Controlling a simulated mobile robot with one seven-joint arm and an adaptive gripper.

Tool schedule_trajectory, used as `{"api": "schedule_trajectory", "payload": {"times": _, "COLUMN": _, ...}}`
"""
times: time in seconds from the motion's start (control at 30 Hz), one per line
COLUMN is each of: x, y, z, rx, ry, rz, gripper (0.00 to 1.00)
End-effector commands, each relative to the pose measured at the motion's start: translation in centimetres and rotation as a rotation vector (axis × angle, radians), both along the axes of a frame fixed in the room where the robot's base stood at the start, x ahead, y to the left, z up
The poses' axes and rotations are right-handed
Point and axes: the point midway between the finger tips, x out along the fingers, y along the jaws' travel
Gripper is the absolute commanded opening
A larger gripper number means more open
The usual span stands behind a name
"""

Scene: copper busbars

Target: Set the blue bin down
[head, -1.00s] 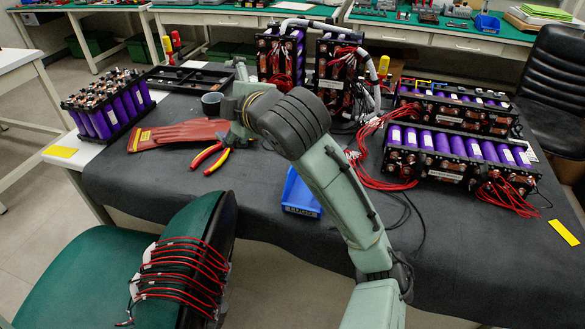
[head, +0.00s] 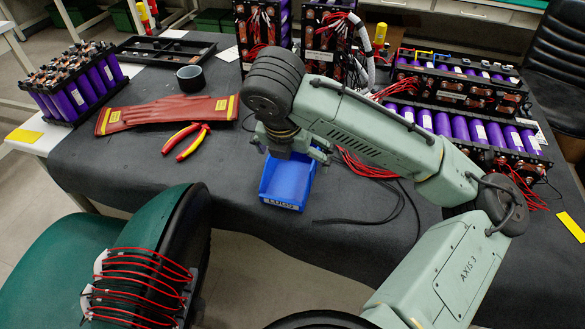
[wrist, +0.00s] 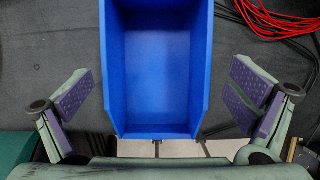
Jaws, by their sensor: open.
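The blue bin (head: 287,183) stands upright on the dark mat near the table's front edge. In the wrist view the bin (wrist: 155,70) looks empty, and its low front lip is close to the edge. My gripper (head: 290,150) is over the bin's back part in the head view, partly hidden by my own arm.
Red gloves (head: 168,112) and pliers (head: 187,140) lie left of the bin. Battery modules (head: 465,128) with red wires stand to the right, with a loose black cable (head: 372,220) nearer. A green chair (head: 50,235) is at the front left. The mat just left of the bin is clear.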

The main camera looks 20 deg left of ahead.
Motion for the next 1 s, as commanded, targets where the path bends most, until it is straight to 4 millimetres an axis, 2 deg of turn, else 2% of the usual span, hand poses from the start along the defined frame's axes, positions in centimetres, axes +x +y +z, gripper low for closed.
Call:
{"api": "schedule_trajectory", "payload": {"times": 0.17, "x": 0.7, "y": 0.1, "z": -1.3, "rx": 0.001, "ry": 0.001, "rz": -0.002, "gripper": 1.00}}
{"api": "schedule_trajectory", "payload": {"times": 0.4, "x": 2.3, "y": 0.2, "z": -4.4, "rx": 0.001, "ry": 0.001, "rz": -0.002, "gripper": 1.00}}
{"api": "schedule_trajectory", "payload": {"times": 0.7, "x": 2.5, "y": 0.3, "z": -4.9, "rx": 0.002, "ry": -0.001, "rz": 0.000, "gripper": 1.00}}
{"api": "schedule_trajectory", "payload": {"times": 1.0, "x": 2.5, "y": 0.3, "z": -4.9, "rx": 0.002, "ry": -0.001, "rz": 0.000, "gripper": 0.81}}
